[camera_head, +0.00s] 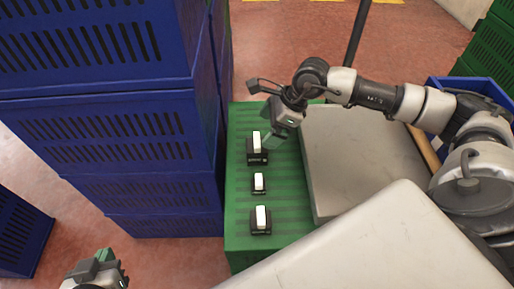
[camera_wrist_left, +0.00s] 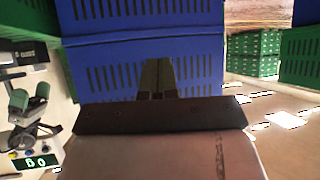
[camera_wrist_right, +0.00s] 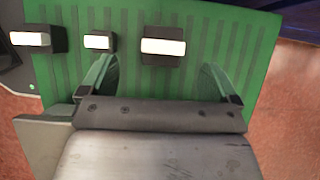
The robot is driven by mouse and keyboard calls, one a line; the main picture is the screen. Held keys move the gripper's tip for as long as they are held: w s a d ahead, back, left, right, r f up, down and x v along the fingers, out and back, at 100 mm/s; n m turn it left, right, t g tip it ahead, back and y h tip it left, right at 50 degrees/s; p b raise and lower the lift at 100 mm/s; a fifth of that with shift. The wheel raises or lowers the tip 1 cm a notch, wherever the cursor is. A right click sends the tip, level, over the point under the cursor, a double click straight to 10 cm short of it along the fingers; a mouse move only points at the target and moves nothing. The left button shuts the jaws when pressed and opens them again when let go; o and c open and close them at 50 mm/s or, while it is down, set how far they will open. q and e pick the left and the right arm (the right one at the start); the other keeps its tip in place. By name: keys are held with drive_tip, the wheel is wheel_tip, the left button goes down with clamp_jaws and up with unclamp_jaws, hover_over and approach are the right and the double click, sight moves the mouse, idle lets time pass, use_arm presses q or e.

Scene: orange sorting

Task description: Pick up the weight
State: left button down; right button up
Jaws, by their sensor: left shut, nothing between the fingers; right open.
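Three black weights with white tops stand in a row on a green crate (camera_head: 238,208): a far one (camera_head: 257,157), a middle one (camera_head: 259,184) and a near one (camera_head: 261,222). My right gripper (camera_head: 272,138) is open and empty, close to the far weight in the head view. In the right wrist view the largest-looking weight (camera_wrist_right: 163,47) is ahead, between the lines of the two open green fingers; the other two (camera_wrist_right: 98,41) (camera_wrist_right: 30,39) are to its left. My left gripper (camera_head: 105,257) is shut and empty at the lower left, away from the weights.
Stacked blue crates (camera_head: 140,150) rise left of the green crate. A grey flat surface (camera_head: 350,155) lies right of the weights. Another blue crate (camera_head: 490,90) is at the right, partly behind my right arm. A dark pole (camera_head: 356,35) stands at the back. Red floor is open behind.

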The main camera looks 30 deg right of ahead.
sight(257, 139)
drive_tip(key=shift+x, duration=1.1)
drive_tip(key=x, duration=0.2)
drive_tip(key=b+x, duration=0.1)
drive_tip(key=x, duration=0.1)
drive_tip(key=shift+w+d+b, duration=0.15)
drive_tip(key=shift+d+b, duration=0.1)
drive_tip(key=shift+b, duration=0.05)
drive_tip(key=shift+w+a+f, duration=0.1)
drive_tip(key=shift+a+f, duration=0.05)
drive_tip(key=shift+f, duration=0.15)
drive_tip(key=c, duration=1.6)
use_arm(q)
drive_tip(key=w+d+r+t+h, duration=0.1)
drive_tip(key=w+r+t, duration=0.2)
drive_tip(key=r+t, duration=0.1)
drive_tip(key=shift+d+r+t, duration=0.4)
drive_tip(key=shift+r, duration=0.15)
use_arm(e)
drive_tip(key=shift+r, duration=0.15)
drive_tip(key=shift+c, duration=0.5)
